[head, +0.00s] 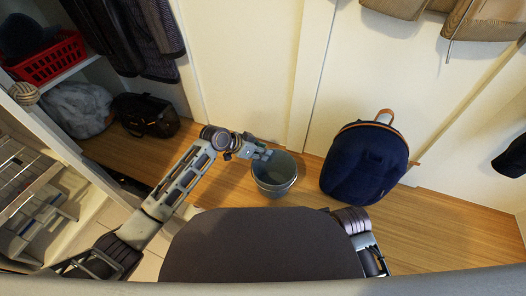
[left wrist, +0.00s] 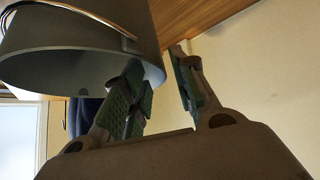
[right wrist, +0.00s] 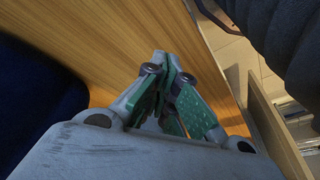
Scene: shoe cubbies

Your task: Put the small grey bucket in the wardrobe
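The small grey bucket (head: 274,176) stands on the wooden surface in the middle of the head view, its mouth facing up. In the left wrist view the bucket (left wrist: 75,60) fills the upper left, with its thin handle across it. My left gripper (head: 265,153) is at the bucket's rim. Its two fingers (left wrist: 160,80) are apart, one overlapping the bucket's mouth and the other beyond its edge; I see no firm grip. My right gripper (right wrist: 168,65) has its fingertips together, with nothing seen between them. The wardrobe (head: 92,66) is at the upper left, with hanging clothes and shelves.
A dark blue backpack (head: 362,163) stands just right of the bucket. The wardrobe holds a red basket (head: 50,60), a grey furry item (head: 80,108) and a black bag (head: 146,115). Brown bags (head: 485,22) hang at the upper right. Wood between the black bag and bucket is partly free.

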